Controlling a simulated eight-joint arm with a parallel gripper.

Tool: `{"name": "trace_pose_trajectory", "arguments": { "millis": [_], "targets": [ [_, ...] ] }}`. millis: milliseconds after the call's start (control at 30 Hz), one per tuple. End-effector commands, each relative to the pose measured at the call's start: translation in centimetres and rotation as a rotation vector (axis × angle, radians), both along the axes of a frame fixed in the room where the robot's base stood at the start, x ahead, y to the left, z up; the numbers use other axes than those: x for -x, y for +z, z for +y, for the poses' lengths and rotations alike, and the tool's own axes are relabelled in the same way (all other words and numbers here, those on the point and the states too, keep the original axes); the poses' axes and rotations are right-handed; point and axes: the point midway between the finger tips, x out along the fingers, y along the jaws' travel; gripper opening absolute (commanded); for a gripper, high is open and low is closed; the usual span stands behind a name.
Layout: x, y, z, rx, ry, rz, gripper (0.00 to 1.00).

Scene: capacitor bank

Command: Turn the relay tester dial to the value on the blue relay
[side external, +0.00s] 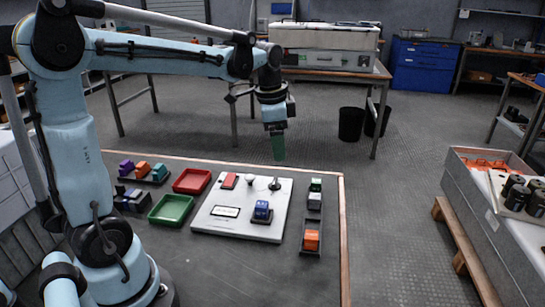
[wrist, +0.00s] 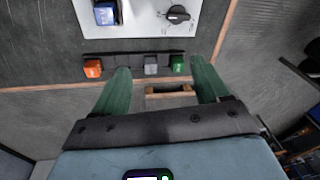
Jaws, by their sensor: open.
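The relay tester is a white panel (side external: 238,220) on the bench; part of it shows in the wrist view (wrist: 140,22). The blue relay (side external: 262,209) sits upright near its front right corner; it also shows in the wrist view (wrist: 105,13). Its value is too small to read. The black dial (side external: 274,184) is near the panel's back right and shows in the wrist view (wrist: 178,14) with a light pointer mark; its scale is not legible.
The panel also carries a red block (side external: 229,181), a small white bulb-like part (side external: 250,179) and a display (side external: 225,211). A rack on the right holds orange (wrist: 93,68), grey (wrist: 151,65) and green (wrist: 178,63) relays. Red (side external: 192,181) and green (side external: 171,210) trays stand left.

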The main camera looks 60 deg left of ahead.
Motion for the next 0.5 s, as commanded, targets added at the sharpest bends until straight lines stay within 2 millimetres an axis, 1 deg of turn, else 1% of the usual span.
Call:
{"name": "trace_pose_trajectory", "arguments": {
  "millis": [33,200,333,500],
  "targets": [
    [-0.9,-0.3,1.2,-0.001,-0.031,0.031,0.74],
    [-2.4,-1.4,3.9,0.010,-0.152,0.125,0.74],
    [-2.9,-2.0,5.0,0.021,-0.207,0.164,0.74],
    [-3.1,-2.7,5.5,0.026,-0.230,0.179,0.74]
  ]
}}
